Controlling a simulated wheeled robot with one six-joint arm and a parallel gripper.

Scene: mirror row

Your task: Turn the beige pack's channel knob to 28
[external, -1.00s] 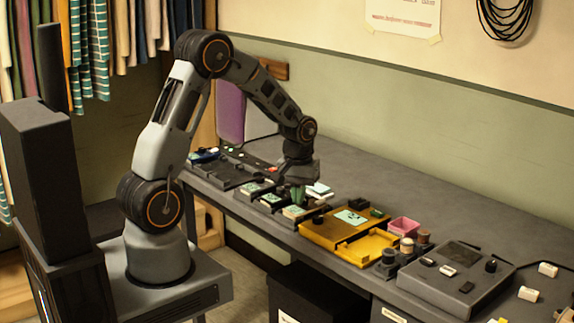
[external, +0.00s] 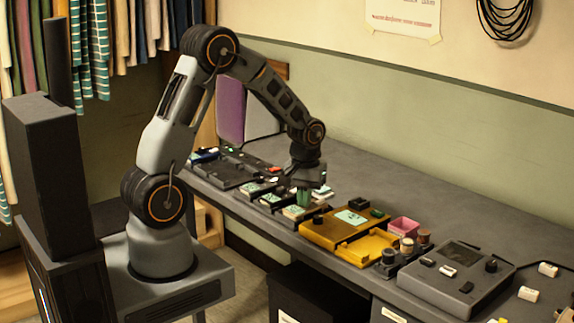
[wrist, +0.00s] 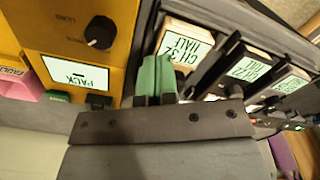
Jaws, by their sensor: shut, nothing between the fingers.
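The beige pack (wrist: 187,47) is at the top middle of the wrist view, with an upside-down label that seems to read CH 32 HALF. In the external view the beige pack (external: 296,212) is in the row on the bench, just below my gripper (external: 304,200). My gripper's green fingers (wrist: 156,76) are shut together with nothing between them. They are beside the pack's label and cover part of that end. I cannot pick out the pack's channel knob; it may be hidden by the fingers. Whether the fingertips touch the pack is unclear.
A yellow case (external: 325,232) with a black knob (wrist: 99,32) and PACK label is close beside the fingers. More dark packs (wrist: 248,67) line the other side. A pink box (external: 404,227), thread spools and a grey console (external: 455,280) stand farther right. The bench behind is clear.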

